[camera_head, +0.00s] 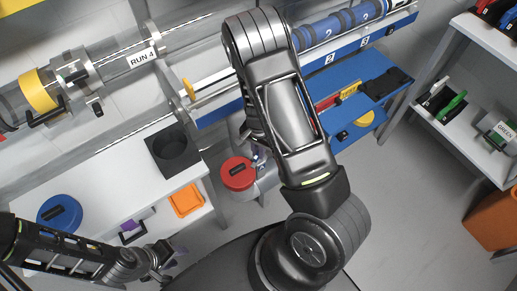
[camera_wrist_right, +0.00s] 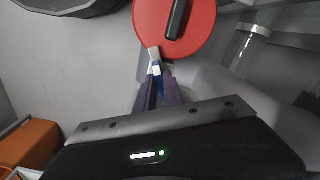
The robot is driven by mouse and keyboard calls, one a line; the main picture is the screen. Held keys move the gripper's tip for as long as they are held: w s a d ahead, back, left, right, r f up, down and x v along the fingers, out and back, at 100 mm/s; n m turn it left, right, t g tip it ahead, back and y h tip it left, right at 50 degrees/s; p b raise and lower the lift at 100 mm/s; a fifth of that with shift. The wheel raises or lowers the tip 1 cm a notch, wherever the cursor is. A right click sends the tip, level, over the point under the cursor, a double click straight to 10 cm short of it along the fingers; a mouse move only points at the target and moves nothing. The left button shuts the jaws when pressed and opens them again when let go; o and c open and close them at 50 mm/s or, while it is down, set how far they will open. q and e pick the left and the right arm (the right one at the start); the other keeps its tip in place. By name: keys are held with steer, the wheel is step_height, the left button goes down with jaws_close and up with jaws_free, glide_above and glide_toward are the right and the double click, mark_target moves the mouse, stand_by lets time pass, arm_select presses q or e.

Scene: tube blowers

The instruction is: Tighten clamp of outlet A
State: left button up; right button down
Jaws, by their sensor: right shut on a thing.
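A red round cap (camera_head: 237,173) with a black handle sits on a grey pipe fitting beside the middle of the work area. It also shows at the top of the right wrist view (camera_wrist_right: 176,22). My right gripper (camera_wrist_right: 157,92) has its purple fingers close together on a small blue and white part (camera_wrist_right: 156,66) at the cap's edge. This part looks like a clamp lever, but I cannot make out its label. In the head view my right arm hides most of this gripper. My left gripper (camera_head: 168,258) is low at the left, apart from the cap; its finger opening is unclear.
A white table (camera_head: 110,176) at the left holds a black square holder (camera_head: 173,151) and a blue round cap (camera_head: 59,213). An orange tray (camera_head: 186,201) lies below it. A clear tube marked RUN 4 (camera_head: 142,58) runs above. A blue shelf (camera_head: 350,80) stands behind my right arm.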

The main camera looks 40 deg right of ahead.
steer(key=m+p, duration=0.1)
steer(key=m, duration=0.4)
steer(key=shift+p, duration=0.3)
steer(key=shift+m, duration=0.3)
steer(key=c, duration=1.5)
jaws_free()
steer(key=shift+o, duration=0.2)
steer(key=shift+r, duration=0.1)
step_height(320, 180, up, 8)
steer(key=shift+f+p, duration=0.2)
steer(key=shift+p, duration=0.5)
